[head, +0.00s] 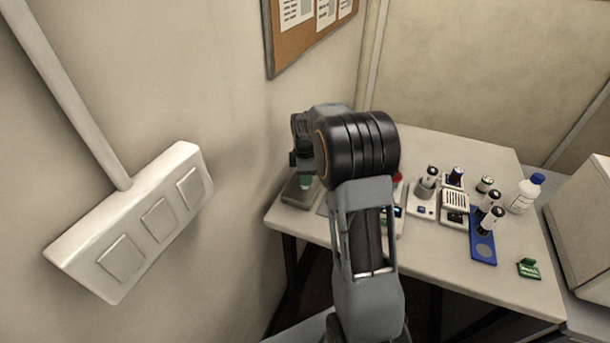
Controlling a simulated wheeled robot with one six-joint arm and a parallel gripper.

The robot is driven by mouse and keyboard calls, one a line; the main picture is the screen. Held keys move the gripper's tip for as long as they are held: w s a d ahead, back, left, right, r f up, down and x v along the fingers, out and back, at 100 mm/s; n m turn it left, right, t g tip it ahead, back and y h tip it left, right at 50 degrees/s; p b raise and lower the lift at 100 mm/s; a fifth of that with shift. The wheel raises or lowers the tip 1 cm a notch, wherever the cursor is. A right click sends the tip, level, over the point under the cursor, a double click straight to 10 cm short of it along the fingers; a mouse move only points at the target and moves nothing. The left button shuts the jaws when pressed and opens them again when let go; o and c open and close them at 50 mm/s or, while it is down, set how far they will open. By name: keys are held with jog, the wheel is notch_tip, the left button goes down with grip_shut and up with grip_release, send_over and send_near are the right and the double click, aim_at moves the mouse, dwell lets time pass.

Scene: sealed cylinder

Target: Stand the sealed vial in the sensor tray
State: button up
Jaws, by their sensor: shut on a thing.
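My gripper (298,158) is at the left end of the table, seen from behind my arm. It is above a dark grey tray (296,197), which may be the sensor tray. A small green part (305,183) shows just below the gripper, at the tray; it may be part of the sealed vial. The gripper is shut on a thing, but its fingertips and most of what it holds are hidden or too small. I cannot tell whether the green part touches the tray.
Several dark-capped vials stand in a white device (425,207), a grey device (454,213) and a blue rack (483,252) on the table (440,262). A white bottle (522,198) and a green item (528,268) are at right. The wall is close at left.

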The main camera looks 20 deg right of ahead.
jog(key=o, duration=1)
jog(key=shift+f, duration=0.1)
notch_tip(320, 180, up, 12)
jog(key=f, duration=0.1)
jog(key=s+a+r+m+t, duration=0.1)
jog(key=s+a+r+m, duration=0.15)
jog(key=s, duration=0.25)
jog(key=s+a+r+m+t, duration=0.1)
jog(key=s+a+m, duration=0.3)
jog(key=s, duration=0.2)
jog(key=s+a+f+m, duration=0.1)
jog(key=s+m, duration=0.1)
jog(key=s, duration=0.1)
jog(key=s+a+f+m+t, duration=0.1)
jog(key=s+a+m, duration=0.1)
jog(key=s, duration=0.2)
jog(key=s+a+f+m+t, duration=0.1)
jog(key=s+f+m, duration=0.1)
jog(key=s+m, duration=0.1)
jog(key=shift+s+a+f, duration=0.1)
jog(key=shift+s+a, duration=0.1)
jog(key=shift+s, duration=0.35)
